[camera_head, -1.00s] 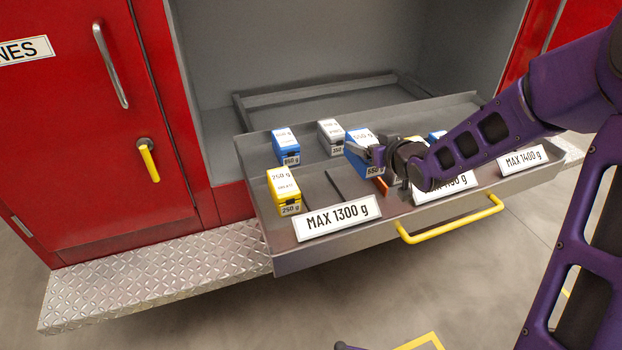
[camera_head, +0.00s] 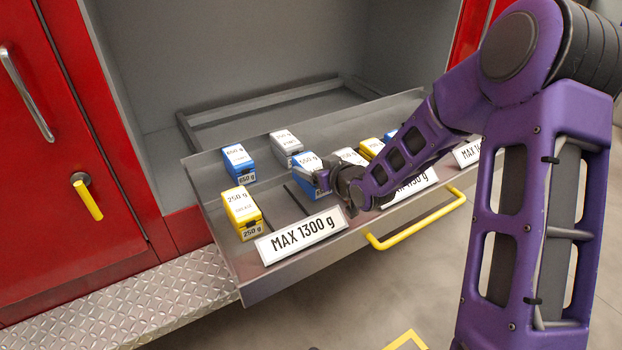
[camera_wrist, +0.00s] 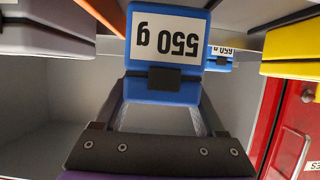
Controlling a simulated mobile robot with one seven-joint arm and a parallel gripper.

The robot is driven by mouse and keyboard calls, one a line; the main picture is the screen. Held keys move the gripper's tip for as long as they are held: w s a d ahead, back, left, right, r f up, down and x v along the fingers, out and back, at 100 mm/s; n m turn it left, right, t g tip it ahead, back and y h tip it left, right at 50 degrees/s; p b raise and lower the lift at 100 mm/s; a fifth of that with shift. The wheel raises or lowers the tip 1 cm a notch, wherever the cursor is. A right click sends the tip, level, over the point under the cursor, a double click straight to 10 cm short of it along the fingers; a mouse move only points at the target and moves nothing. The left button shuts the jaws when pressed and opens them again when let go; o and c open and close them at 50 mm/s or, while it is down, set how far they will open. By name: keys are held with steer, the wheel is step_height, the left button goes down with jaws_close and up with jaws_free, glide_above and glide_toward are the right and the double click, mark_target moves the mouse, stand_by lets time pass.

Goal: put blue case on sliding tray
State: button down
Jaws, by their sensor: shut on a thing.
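The blue case marked 550 g (camera_head: 307,165) is in my gripper (camera_head: 328,182), over the middle-left of the pulled-out sliding tray (camera_head: 330,228). In the wrist view the same case (camera_wrist: 168,40) sits between the two fingers, its label upside down. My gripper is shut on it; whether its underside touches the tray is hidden. It is near a dark divider (camera_head: 298,197) behind the MAX 1300 g sign (camera_head: 301,234). In that left section stand another blue case (camera_head: 238,163), a grey case (camera_head: 286,146) and a yellow 250 g case (camera_head: 242,213).
Right of my gripper, partly behind my arm, are a white-topped case (camera_head: 350,156), a yellow case (camera_head: 371,148) and a blue case (camera_head: 390,135). A yellow handle (camera_head: 418,226) is on the tray's front. Red cabinet doors (camera_head: 45,180) stand at the left.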

steer(key=shift+f, duration=1.4)
steer(key=shift+f+b, duration=0.1)
steer(key=shift+b, duration=0.2)
jaws_free()
steer(key=shift+f, duration=0.1)
steer(key=shift+r, duration=0.2)
steer(key=shift+s+d+r, duration=0.1)
steer(key=shift+s+d, duration=0.05)
steer(key=shift+s, duration=0.05)
steer(key=p+v, duration=0.2)
steer(key=v, duration=0.9)
steer(key=shift+s+d, duration=0.1)
steer(key=shift+s, duration=0.15)
